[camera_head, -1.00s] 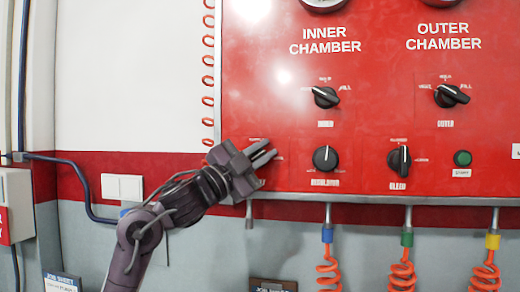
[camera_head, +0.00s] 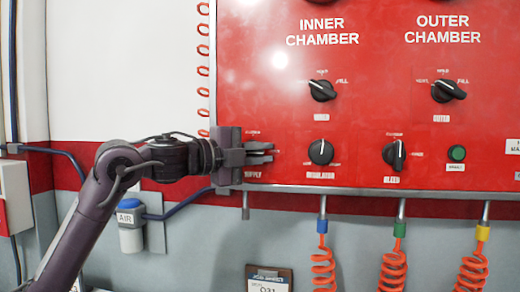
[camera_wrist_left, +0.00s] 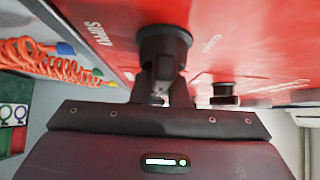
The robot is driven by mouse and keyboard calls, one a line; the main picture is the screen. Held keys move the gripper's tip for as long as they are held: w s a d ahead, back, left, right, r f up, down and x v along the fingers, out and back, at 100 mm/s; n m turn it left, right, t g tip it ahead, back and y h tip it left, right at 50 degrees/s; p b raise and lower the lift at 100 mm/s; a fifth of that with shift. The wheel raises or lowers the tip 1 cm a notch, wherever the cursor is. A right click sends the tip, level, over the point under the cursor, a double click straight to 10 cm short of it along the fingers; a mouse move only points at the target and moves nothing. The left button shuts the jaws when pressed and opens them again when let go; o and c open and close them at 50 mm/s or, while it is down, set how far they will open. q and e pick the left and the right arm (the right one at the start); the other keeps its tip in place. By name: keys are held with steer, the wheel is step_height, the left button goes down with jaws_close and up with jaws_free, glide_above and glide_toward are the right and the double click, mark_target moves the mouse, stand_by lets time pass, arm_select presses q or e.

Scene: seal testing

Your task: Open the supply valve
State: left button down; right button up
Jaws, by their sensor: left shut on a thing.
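The supply valve is a black knob at the lower left of the red panel (camera_head: 390,120), above the SUPPLY label. In the head view my left gripper (camera_head: 262,152) covers the knob. In the left wrist view the knob (camera_wrist_left: 164,42) stands out from the red panel between the fingers of my left gripper (camera_wrist_left: 160,90), with the SUPPLY lettering beside it. The left gripper is shut on the knob. The knob's pointer is hidden, so its setting cannot be told. My right gripper is not in view.
The regulator knob (camera_head: 321,151) is just right of my gripper, with the bleed knob (camera_head: 394,154) and green button (camera_head: 457,153) further right. Orange coiled hoses (camera_head: 393,268) hang below the panel. An AIR unit (camera_head: 130,228) is at lower left, and a clipboard (camera_head: 268,281) hangs below.

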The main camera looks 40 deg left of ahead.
mark_target(253, 155)
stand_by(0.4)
arm_select(q)
steer(key=c, duration=1.4)
jaws_free()
steer(key=shift+s+a+f+b, duration=0.1)
steer(key=shift+s+b, duration=0.1)
steer(key=shift+b, duration=0.1)
steer(key=b+v, duration=0.5)
steer(key=v, duration=0.2)
steer(key=shift+a, duration=0.1)
steer(key=shift+s, duration=0.15)
